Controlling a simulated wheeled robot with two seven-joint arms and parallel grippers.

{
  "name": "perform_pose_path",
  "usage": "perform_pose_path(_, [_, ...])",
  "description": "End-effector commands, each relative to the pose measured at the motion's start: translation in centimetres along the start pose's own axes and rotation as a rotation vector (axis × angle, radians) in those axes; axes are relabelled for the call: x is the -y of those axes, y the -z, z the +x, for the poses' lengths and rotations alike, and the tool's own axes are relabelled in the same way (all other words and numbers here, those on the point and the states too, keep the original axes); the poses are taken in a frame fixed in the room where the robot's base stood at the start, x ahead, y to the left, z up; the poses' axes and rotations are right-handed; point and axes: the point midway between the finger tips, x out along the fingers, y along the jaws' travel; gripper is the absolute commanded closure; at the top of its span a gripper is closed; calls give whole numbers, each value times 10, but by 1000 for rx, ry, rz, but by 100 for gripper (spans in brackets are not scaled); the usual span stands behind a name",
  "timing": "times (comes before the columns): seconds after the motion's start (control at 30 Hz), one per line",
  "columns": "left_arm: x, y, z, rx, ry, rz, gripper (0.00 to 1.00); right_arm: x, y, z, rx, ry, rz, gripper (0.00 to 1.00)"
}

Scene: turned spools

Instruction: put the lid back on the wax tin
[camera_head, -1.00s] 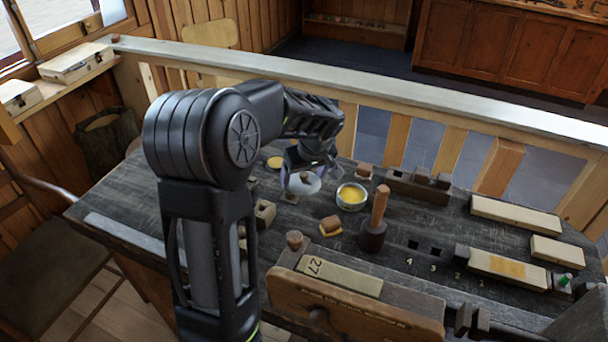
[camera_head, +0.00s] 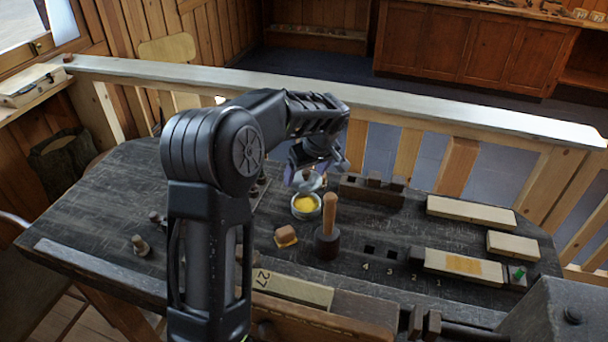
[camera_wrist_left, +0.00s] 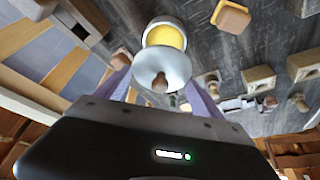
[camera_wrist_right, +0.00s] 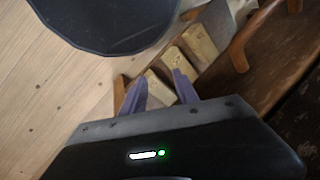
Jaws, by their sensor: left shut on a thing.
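The wax tin (camera_head: 305,207) stands open on the dark bench, with yellow wax in it. It also shows in the left wrist view (camera_wrist_left: 165,35). My left gripper (camera_head: 308,172) is shut on the lid (camera_head: 307,184), a grey disc with a brown knob. The lid is held at the tin's far side in the head view. In the left wrist view the lid (camera_wrist_left: 170,69) overlaps part of the tin's opening, and the wax still shows; I cannot tell the height gap. My right gripper (camera_wrist_right: 160,78) is open and empty, seen only in its wrist view.
A mallet (camera_head: 328,233) stands upright just right of the tin. A brown block on a yellow base (camera_head: 286,236) lies in front of it. A dark wooden rack (camera_head: 370,191) is behind to the right. The bench's left part is mostly clear.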

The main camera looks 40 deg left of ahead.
Motion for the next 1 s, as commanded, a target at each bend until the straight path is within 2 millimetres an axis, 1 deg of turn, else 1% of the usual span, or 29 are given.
perform_pose_path(0.17, [0,-1,2,0,0,1,60,0,0,1,0,0,0,64])
perform_pose_path(0.33, [0,-4,9,0,0,2,60,-2,1,4,-1,1,-1,64])
perform_pose_path(0.7, [0,-18,41,1,0,2,60,-5,2,17,-5,5,-4,64])
perform_pose_path(0.8, [0,-22,51,0,-1,1,60,-9,3,28,-7,7,-5,64])
perform_pose_path(1.0, [0,-25,59,0,-1,1,60,-11,4,35,-9,10,-7,64])
